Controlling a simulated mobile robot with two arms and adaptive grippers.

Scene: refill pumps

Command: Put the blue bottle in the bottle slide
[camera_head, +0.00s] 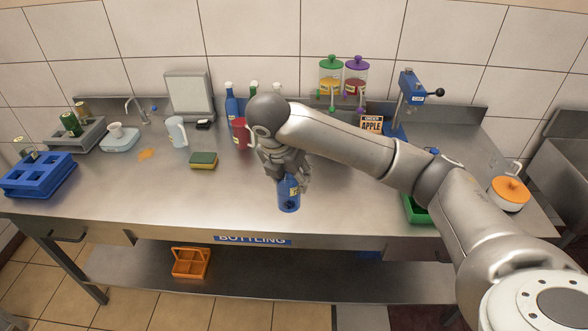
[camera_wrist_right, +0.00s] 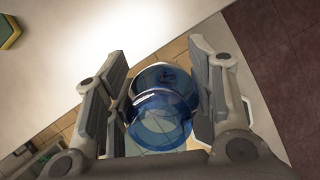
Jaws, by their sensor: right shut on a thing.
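A see-through blue bottle (camera_head: 289,198) is at the front middle of the metal table. My right gripper (camera_head: 287,178) is shut around its upper part from above. In the right wrist view the blue bottle (camera_wrist_right: 160,110) sits between the two fingers of the right gripper (camera_wrist_right: 160,98). It looks roughly upright in the head view. I cannot tell whether its base touches the table. My right forearm and wrist hide part of the table behind it. I cannot make out for sure which thing is the bottle slide. My left gripper is not in view.
A blue crate (camera_head: 16,187) and a grey rack (camera_head: 92,140) are at the left. A blue capping press (camera_head: 412,91) is back right. The table's front left is clear.

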